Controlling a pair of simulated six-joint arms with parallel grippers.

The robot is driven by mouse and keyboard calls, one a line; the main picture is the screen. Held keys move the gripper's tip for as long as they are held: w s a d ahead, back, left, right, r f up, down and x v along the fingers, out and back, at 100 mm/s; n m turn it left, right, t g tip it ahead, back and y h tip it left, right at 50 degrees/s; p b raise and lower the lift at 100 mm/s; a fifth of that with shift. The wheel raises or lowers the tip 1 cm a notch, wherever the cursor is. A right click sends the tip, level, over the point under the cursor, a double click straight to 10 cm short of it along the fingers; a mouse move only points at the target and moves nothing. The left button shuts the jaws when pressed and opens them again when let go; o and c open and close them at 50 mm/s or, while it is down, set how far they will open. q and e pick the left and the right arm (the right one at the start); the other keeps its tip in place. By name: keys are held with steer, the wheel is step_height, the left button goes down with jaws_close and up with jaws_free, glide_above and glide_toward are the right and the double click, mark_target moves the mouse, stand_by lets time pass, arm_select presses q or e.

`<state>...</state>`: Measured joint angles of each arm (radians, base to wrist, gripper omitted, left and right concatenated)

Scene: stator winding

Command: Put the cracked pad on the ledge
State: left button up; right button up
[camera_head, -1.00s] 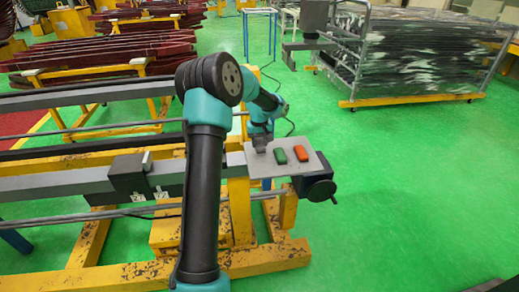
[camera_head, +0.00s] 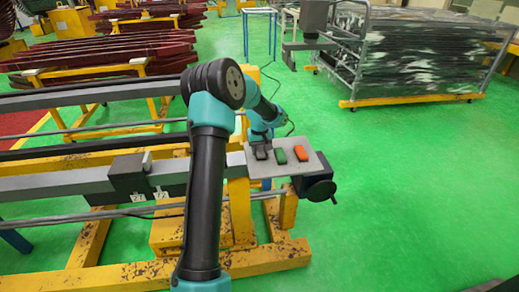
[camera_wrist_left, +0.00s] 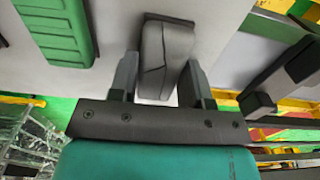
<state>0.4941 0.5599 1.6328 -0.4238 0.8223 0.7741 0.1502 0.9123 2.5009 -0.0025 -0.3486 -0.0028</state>
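A grey pad (camera_wrist_left: 165,58) with a dark line across its face lies between the fingers of my left gripper (camera_wrist_left: 160,75) in the left wrist view. The fingers are close to its two sides; I cannot tell whether they press on it. In the head view my left gripper (camera_head: 261,148) is down at the left end of a light grey plate (camera_head: 268,173), and the grey pad is mostly hidden there. A green pad (camera_head: 280,155) and an orange pad (camera_head: 301,153) lie to its right. I cannot single out the ledge with certainty.
A dark block (camera_head: 130,178) stands on the grey beam (camera_head: 60,187) left of the plate. A black handwheel (camera_head: 318,187) juts out at the plate's right end. My left arm covers part of the beam. The green floor at right is open.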

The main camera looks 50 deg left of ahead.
mark_target(260, 149)
arm_select(q)
steer(key=o, duration=0.4)
steer(key=shift+r, duration=0.1)
step_height(260, 149, up, 12)
steer(key=shift+r, duration=0.1)
stand_by(0.5)
stand_by(0.4)
